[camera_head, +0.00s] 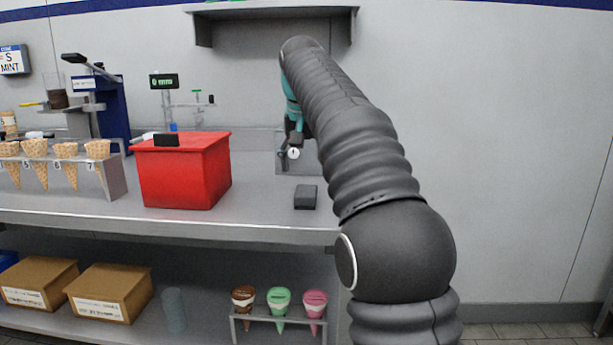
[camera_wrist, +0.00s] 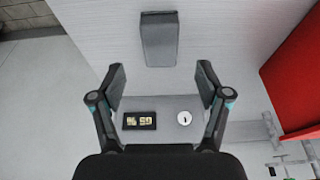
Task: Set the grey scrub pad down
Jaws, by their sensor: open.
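The grey scrub pad (camera_head: 306,197) is a small dark block lying on the counter, right of the red bin and near the front edge. In the wrist view the pad (camera_wrist: 159,40) lies on the bare counter, beyond the fingertips and clear of both fingers. My gripper (camera_wrist: 160,75) is open, its two fingers spread wide with nothing between them. In the head view my gripper (camera_head: 294,138) is partly hidden by my arm and shows above and behind the pad.
The red bin (camera_head: 185,178) stands left of the pad and at the right in the wrist view (camera_wrist: 298,75). A grey unit with a small display (camera_wrist: 140,121) and white round dial (camera_wrist: 184,118) lies below my gripper. A cone rack (camera_head: 112,178) stands at left.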

